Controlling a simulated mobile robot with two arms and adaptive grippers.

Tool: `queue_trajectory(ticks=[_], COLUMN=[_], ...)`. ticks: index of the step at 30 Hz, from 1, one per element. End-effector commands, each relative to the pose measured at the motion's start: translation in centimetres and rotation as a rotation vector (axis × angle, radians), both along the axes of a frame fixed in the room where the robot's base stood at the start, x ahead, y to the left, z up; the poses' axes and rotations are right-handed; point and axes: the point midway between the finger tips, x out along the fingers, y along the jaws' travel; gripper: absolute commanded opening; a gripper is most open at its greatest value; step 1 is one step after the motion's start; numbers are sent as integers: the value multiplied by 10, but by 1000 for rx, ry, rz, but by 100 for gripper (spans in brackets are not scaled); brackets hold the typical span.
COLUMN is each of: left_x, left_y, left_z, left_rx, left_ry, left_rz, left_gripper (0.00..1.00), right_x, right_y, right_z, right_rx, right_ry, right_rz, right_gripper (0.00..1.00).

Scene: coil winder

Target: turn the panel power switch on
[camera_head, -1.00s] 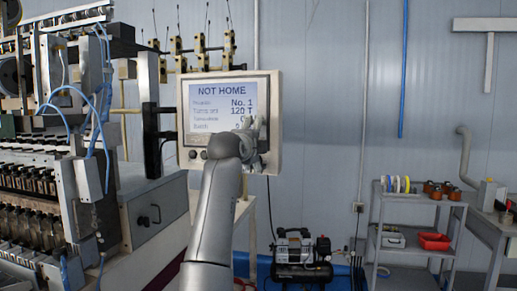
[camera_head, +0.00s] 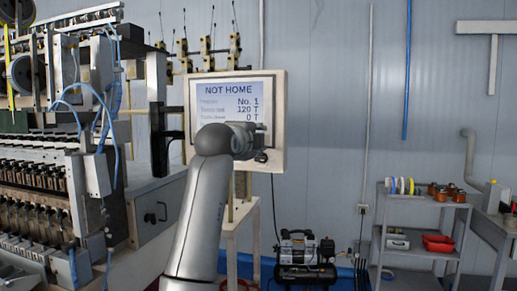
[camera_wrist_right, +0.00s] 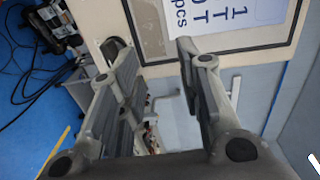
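The control panel (camera_head: 281,120) has a screen (camera_head: 229,92) reading "NOT HOME", "No. 1" and "120 T". It also shows at the top of the right wrist view (camera_wrist_right: 220,50), turned on its side. My right gripper (camera_head: 258,142) is in front of the panel's lower right part, and my arm covers its lower left part. In the right wrist view my right gripper (camera_wrist_right: 152,47) has its fingers apart, with nothing held between them. The tips are close to the panel's border; contact cannot be told. My left gripper is not in view.
The coil winding machine (camera_head: 60,180) fills the left side. A grey shelf cart (camera_head: 420,200) with spools and a red tray (camera_head: 437,243) is at the right. The floor between is partly hidden.

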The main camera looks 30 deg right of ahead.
Motion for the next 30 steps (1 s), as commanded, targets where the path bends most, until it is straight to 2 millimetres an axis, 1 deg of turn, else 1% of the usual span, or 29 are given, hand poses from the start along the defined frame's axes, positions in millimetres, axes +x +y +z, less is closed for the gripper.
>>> queue_trajectory(ticks=[5,10,14,18,24,30], left_x=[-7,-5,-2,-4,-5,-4], left_y=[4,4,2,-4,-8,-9], left_z=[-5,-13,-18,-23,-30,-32], left_rx=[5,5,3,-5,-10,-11], left_ry=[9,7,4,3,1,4], left_rz=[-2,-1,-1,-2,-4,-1], left_gripper=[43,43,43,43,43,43], right_x=[-7,-15,-20,-27,-35,-39], right_y=[9,17,25,32,43,49], right_z=[-5,-8,-8,-9,-10,-9], right_rx=[3,3,4,4,5,6], right_ry=[7,8,10,10,12,13], right_rz=[-1,-2,-1,0,0,1], right_gripper=[33,33,33,33,33,33])
